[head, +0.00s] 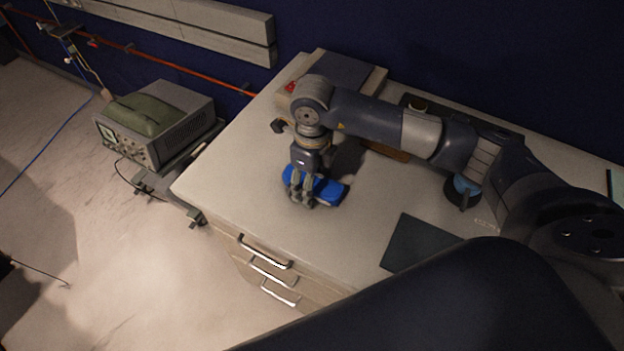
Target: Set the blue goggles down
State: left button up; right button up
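The blue goggles (328,191) are at the tabletop, left of its middle, under my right gripper. My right gripper (303,200) points down, with its fingers closed around the left part of the goggles. The fingers hide some of that part, and the right part sticks out. The goggles look very low over the table or touching it; I cannot tell which. My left gripper is not in view.
The pale table (240,170) has free room left of and in front of the goggles. A dark flat mat (418,243) lies to the right. A flat grey box (340,78) lies at the back. Drawer handles (265,252) stick out in front. A grey instrument (158,122) stands left of the table.

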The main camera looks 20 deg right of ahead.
notch_tip(320, 180, up, 12)
jog(key=b, duration=0.3)
dwell(0.6)
